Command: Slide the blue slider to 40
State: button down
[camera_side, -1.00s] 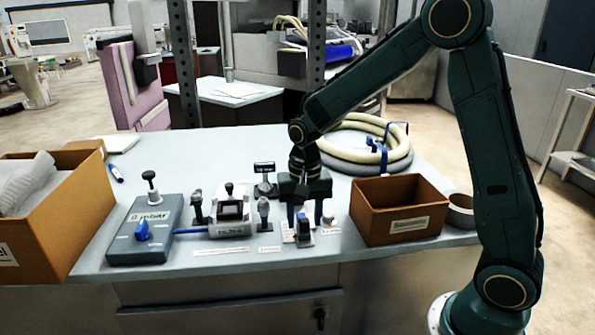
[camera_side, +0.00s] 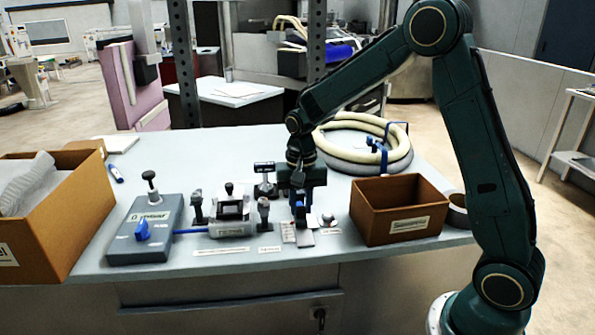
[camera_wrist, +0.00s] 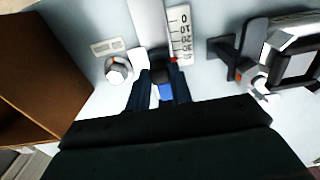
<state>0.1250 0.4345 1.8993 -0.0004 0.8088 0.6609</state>
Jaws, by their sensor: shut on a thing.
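The blue slider (camera_wrist: 164,91) sits between the two fingers of my gripper (camera_wrist: 160,88) in the wrist view, and the fingers are shut on it. In the side view my gripper (camera_side: 300,207) points down at the slider's track (camera_side: 304,239), whose bare front part shows. A white number scale (camera_wrist: 180,35) runs along the track in the wrist view, with 0 at its top end. A small red mark (camera_wrist: 173,60) shows by the scale's lower end, near the fingers. The exact reading is too small to tell. The fingers partly hide the slider.
A brown box (camera_side: 398,208) stands close to the right of my gripper. A small knob (camera_side: 327,220) is beside the track. A coiled hose (camera_side: 365,150) lies behind.

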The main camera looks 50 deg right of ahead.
aim_at(300, 206)
jog(key=shift+w+d, duration=0.25)
jog(key=shift+d, duration=0.05)
jog(key=c, duration=1.2)
grip_release()
jog(key=shift+c, duration=0.2)
jog(key=shift+r, duration=0.15)
notch_tip(300, 206, up, 14)
jog(key=shift+f, duration=0.2)
